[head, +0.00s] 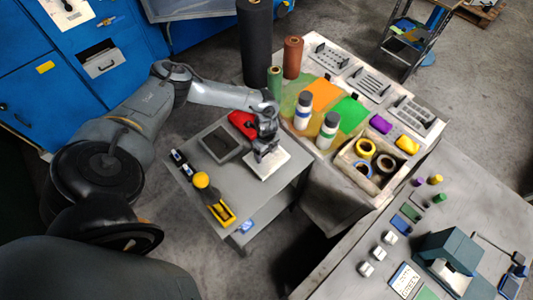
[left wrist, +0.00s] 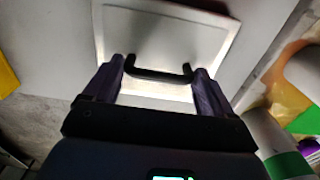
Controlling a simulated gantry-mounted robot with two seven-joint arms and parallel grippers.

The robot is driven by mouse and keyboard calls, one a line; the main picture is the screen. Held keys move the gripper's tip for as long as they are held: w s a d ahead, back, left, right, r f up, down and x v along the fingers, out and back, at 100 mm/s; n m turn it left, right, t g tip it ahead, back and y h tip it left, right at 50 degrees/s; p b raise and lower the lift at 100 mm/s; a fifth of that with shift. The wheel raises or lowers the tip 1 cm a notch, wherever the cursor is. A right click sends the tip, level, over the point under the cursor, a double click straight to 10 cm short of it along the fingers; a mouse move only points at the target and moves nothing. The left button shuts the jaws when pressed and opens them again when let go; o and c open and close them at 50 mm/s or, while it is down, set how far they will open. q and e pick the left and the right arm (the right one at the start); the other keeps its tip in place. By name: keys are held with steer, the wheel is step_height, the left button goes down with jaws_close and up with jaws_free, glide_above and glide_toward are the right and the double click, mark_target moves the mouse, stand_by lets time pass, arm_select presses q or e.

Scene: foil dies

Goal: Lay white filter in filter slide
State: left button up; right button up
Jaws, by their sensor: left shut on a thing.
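The white filter (head: 275,168) is a flat square plate with a raised rim and a dark handle. It is at the right part of the grey cart top; whether it touches the top I cannot tell. In the left wrist view the white filter (left wrist: 165,42) fills the upper middle. My left gripper (head: 262,153) is over it, with its fingers (left wrist: 160,75) at the two ends of the dark handle, shut on it. A grey square frame with a dark recess, seemingly the filter slide (head: 238,151), lies just left of the plate. My right gripper is not in view.
A red object (head: 240,121) sits at the cart's back. A yellow holder (head: 222,213), a yellow-topped cylinder (head: 202,180) and small bottles (head: 181,160) stand along its left side. A table with bottles (head: 302,112), rolls and a tape box (head: 342,166) is close on the right.

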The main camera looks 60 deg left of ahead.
arm_select(q)
steer(key=shift+r, duration=0.6)
step_height(320, 180, up, 3)
steer(key=shift+f, duration=0.2)
steer(key=s+d+r, duration=0.3)
steer(key=d+r, duration=0.4)
steer(key=d, duration=0.3)
steer(key=w+d+r+n+p, duration=0.4)
steer(key=d+r+n, duration=0.3)
steer(key=r, duration=0.2)
steer(key=w+d+r+n+p, duration=0.5)
steer(key=d+r+n+p, duration=0.2)
steer(key=r, duration=0.3)
steer(key=shift+w+d+n, duration=0.15)
steer(key=shift+d+n, duration=0.45)
steer(key=shift+d, duration=0.05)
